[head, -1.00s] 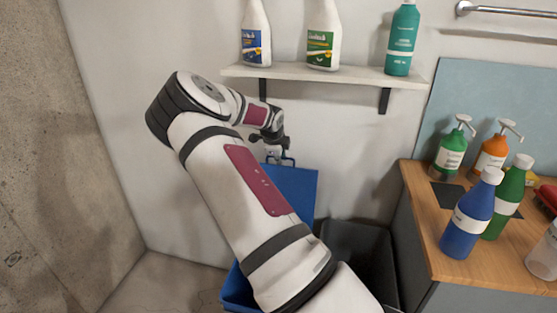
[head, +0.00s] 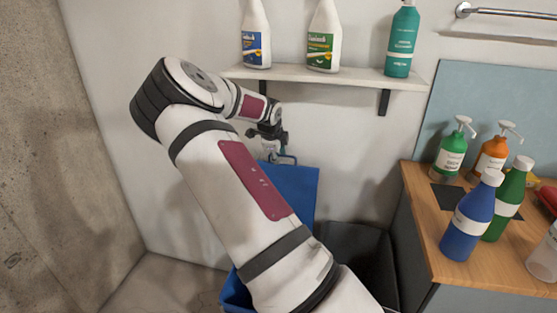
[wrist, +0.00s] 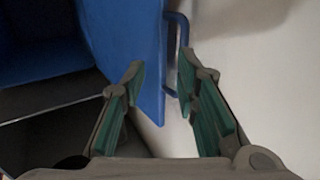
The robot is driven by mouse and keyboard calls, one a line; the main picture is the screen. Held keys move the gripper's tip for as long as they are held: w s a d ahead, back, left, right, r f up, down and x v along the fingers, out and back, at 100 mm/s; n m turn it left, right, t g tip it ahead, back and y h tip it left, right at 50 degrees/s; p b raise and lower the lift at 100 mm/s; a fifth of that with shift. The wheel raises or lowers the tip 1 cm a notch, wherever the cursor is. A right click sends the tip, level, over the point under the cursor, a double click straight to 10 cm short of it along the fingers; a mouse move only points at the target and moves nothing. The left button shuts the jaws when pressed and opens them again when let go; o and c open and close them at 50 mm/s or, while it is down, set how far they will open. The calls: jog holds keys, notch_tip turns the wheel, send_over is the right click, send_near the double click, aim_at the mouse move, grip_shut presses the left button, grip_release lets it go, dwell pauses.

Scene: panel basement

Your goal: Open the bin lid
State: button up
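The blue bin lid (head: 297,190) stands raised and close to upright near the wall. Its blue loop handle (head: 285,158) is at the top edge. The blue bin (head: 236,292) shows only in part below, mostly hidden behind my arm. My gripper (head: 276,150) is at the top of the lid beside the handle. In the wrist view my gripper (wrist: 160,72) has its two fingers apart, with the lid's edge (wrist: 138,50) and the handle (wrist: 178,50) seen in the gap between them. I cannot tell whether a finger touches the handle.
A dark bin (head: 360,250) stands right of the blue one, beside the wooden counter (head: 425,215) with several bottles. A wall shelf (head: 330,75) with three bottles hangs just above my gripper. Bare wall lies to the left.

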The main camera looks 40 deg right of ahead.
jog(key=v, duration=0.8)
jog(key=shift+a, duration=0.1)
